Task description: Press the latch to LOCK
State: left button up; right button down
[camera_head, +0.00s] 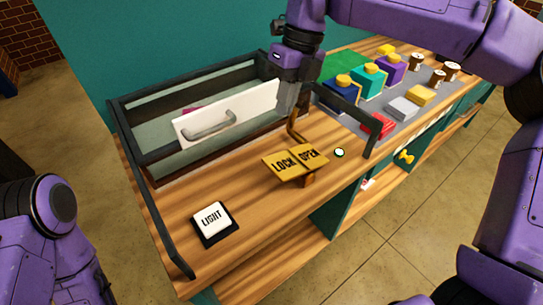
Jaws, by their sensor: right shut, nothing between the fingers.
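The latch (298,127) is a small brass lever standing on the wooden counter behind a yellow plate (295,164). The plate reads LOCK on its left half and OPEN on its right half. My right gripper (287,106) is shut and empty, pointing down just behind and left of the lever, by the right end of the white drawer front (228,112). I cannot tell whether it touches the lever or the drawer front. My left arm shows at the lower left, but its gripper is not in view.
A dark-framed glass case (150,158) holds the white front with its grey handle. A LIGHT switch (213,224) sits at the counter's front left. Coloured boxes (371,77) and jars stand on a grey mat at right. Dark rails edge the counter.

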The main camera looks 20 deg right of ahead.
jog(key=p, duration=0.3)
send_near(269, 166)
jog(key=x, duration=0.6)
jog(key=shift+f, duration=0.5)
jog(key=shift+a, duration=0.15)
jog(key=shift+s+a+f+t+h+b, duration=0.1)
jog(key=shift+a+f+t+h+b, duration=0.2)
jog(key=shift+f+h, duration=0.35)
jog(key=shift+s+a+f+t+h+b, duration=0.1)
jog(key=shift+a+f+t+h+b, duration=0.25)
jog(key=shift+h, duration=0.5)
jog(key=shift+a+f, duration=0.1)
jog(key=shift+f, duration=0.4)
jog(key=shift+s+f, duration=0.1)
jog(key=shift+f, duration=0.4)
